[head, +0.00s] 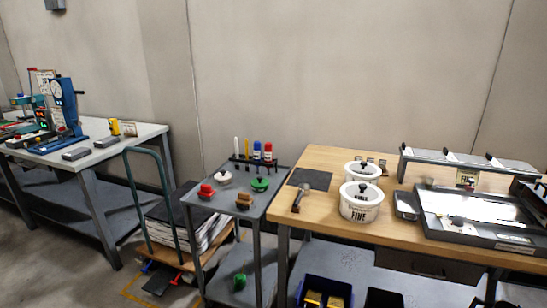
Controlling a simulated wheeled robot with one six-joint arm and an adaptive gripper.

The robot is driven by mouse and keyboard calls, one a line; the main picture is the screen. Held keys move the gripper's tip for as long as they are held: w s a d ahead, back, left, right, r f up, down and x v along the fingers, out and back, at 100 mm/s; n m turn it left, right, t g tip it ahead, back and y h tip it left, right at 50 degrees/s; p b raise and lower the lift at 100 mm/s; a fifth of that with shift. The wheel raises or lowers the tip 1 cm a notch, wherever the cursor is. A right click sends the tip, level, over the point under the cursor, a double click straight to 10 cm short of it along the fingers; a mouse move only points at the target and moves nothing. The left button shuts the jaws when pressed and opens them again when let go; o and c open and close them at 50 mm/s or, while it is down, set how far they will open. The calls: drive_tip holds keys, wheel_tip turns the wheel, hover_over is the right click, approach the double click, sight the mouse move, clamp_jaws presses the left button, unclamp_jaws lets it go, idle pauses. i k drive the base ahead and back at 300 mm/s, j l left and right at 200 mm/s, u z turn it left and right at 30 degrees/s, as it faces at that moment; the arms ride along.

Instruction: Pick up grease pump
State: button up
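No object in the head view can be clearly made out as the grease pump. Small items stand on the grey cart (232,202): a red piece (206,191), a white pot with a reddish knob (224,179), a green piece (260,184) and a brown piece (244,201). A green object (240,281) sits on its lower shelf. A dark rack at the cart's back holds a white (236,147), a yellow (247,149), a blue (257,150) and a red (268,152) upright item. My gripper is not in view.
The wooden bench (318,225) right of the cart bears two white tubs with black knobs, the front one (360,202) marked FINE, a handled tool (300,197) and a metal tray (470,218).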

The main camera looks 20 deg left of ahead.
sight(258, 145)
drive_tip(key=i+l+u, duration=0.1)
drive_tip(key=l+u, duration=0.2)
drive_tip(key=l, duration=1.3)
drive_tip(key=l+u, duration=0.25)
drive_tip(key=l, duration=1.35)
drive_tip(key=i+j, duration=0.2)
drive_tip(key=j, duration=0.4)
drive_tip(key=i+j, duration=0.15)
drive_tip(key=j, duration=0.45)
drive_tip(key=i+j, duration=0.2)
drive_tip(key=j, duration=0.4)
drive_tip(key=i+j, duration=0.15)
drive_tip(key=j, duration=0.45)
drive_tip(key=i+j, duration=0.2)
drive_tip(key=j, duration=0.4)
drive_tip(key=i+j+u, duration=0.1)
drive_tip(key=j, duration=0.5)
drive_tip(key=i+j, duration=0.25)
drive_tip(key=j, duration=0.35)
drive_tip(key=i+j, duration=0.2)
drive_tip(key=j, duration=0.4)
